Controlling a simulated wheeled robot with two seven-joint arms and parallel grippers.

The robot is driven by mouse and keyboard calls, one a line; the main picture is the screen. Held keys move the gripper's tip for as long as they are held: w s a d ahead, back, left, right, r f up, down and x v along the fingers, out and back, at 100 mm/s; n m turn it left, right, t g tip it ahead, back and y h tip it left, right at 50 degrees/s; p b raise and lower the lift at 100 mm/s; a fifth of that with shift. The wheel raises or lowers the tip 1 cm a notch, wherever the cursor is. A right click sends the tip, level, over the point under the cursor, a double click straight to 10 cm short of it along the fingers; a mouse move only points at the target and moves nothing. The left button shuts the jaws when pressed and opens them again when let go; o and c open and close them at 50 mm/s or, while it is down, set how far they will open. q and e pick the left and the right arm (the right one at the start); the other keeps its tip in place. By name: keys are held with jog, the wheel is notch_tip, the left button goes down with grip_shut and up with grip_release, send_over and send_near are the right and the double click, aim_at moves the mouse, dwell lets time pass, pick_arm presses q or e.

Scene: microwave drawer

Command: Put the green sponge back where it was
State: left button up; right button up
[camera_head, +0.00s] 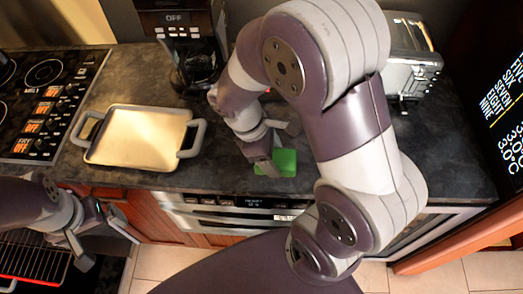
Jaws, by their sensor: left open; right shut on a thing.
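The green sponge (285,162) is a small bright green block at the front edge of the dark counter, right of centre. My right gripper (268,168) is at the sponge, shut on it, with its arm coming over from the right. Part of the sponge is hidden behind the gripper fingers. Whether the sponge touches the counter I cannot tell. My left gripper (107,248) is open and empty at the lower left, in front of the counter and below its top.
A coffee machine (187,45) stands behind, a chrome toaster (412,62) at back right. The stove (45,98) is at left. A microwave drawer (225,212) sits below the counter.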

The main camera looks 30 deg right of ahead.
jog(key=shift+s, duration=0.15)
jog(key=w+f, duration=0.2)
jog(key=w, duration=0.1)
jog(key=w+f+p, duration=0.1)
jog(key=w+f, duration=0.1)
jog(key=w, duration=0.2)
jog(key=w+d+f+p, duration=0.1)
jog(key=w+f, duration=0.1)
jog(key=w, duration=0.1)
jog(key=shift+w+f, duration=0.1)
jog(key=shift+w, duration=0.2)
jog(key=shift+w+f, duration=0.25)
jog(key=shift+f, duration=0.05)
notch_tip(320, 180, down, 4)
jog(key=shift+a+r+p, duration=0.15)
jog(key=shift+p, duration=0.25)
jog(key=shift+w, duration=0.1)
jog(key=shift+f, duration=0.3)
jog(key=o, duration=1.7)
jog(key=shift+c, duration=0.2)
